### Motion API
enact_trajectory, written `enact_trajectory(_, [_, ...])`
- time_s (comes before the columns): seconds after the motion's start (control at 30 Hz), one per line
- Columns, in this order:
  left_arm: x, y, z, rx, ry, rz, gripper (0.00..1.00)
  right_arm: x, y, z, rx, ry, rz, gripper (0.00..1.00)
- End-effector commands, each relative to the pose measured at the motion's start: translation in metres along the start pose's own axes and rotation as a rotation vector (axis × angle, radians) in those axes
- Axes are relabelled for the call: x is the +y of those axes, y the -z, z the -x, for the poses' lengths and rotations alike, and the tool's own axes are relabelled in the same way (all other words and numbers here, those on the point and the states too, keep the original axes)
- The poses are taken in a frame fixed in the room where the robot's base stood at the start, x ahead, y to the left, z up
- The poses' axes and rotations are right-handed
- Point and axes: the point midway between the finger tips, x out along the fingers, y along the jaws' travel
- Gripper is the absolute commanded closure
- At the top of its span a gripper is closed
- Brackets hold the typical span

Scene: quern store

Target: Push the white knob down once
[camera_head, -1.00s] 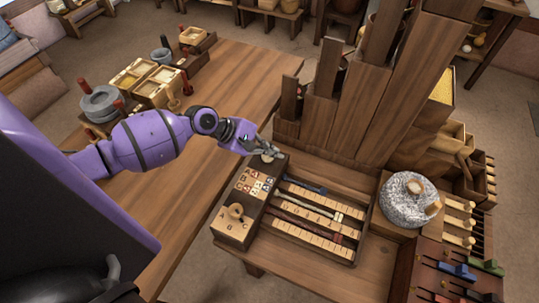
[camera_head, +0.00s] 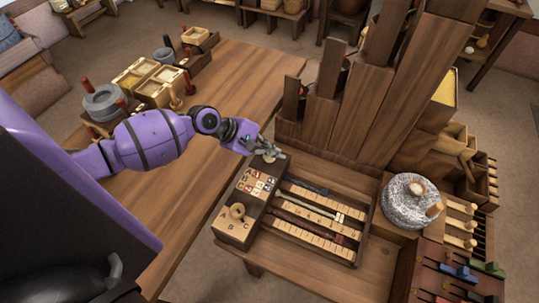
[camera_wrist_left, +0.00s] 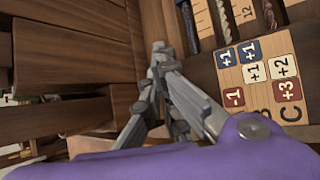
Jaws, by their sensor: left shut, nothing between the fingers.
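A pale round knob (camera_head: 268,159) shows partly at the far end of the dark control box (camera_head: 222,229), beneath my left gripper (camera_head: 279,154). I take it to be the white knob; the fingers cover part of it. The left gripper is shut and empty, its fingertips right at the knob. I cannot tell whether they touch it or whether it is pressed down. In the left wrist view the shut fingers (camera_wrist_left: 160,52) point away over the dark wood, and the knob cannot be made out. My right gripper is not in view.
The box also carries red, white and blue number tiles (camera_head: 256,184) and a wooden dial (camera_head: 237,211) marked A, B, C. Ruled slider tracks (camera_head: 310,216) lie to the right. Tall wooden posts (camera_head: 325,112) rise close behind the gripper. A grey millstone (camera_head: 408,203) stands further right.

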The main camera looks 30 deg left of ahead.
Motion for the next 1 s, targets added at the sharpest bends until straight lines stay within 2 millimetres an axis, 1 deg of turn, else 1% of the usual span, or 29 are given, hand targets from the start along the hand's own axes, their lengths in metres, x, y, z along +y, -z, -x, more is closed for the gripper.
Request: enact_trajectory(1.0, [-0.0046, 0.0046, -0.0062, 0.000, 0.000, 0.000, 1.00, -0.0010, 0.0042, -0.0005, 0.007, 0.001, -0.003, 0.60])
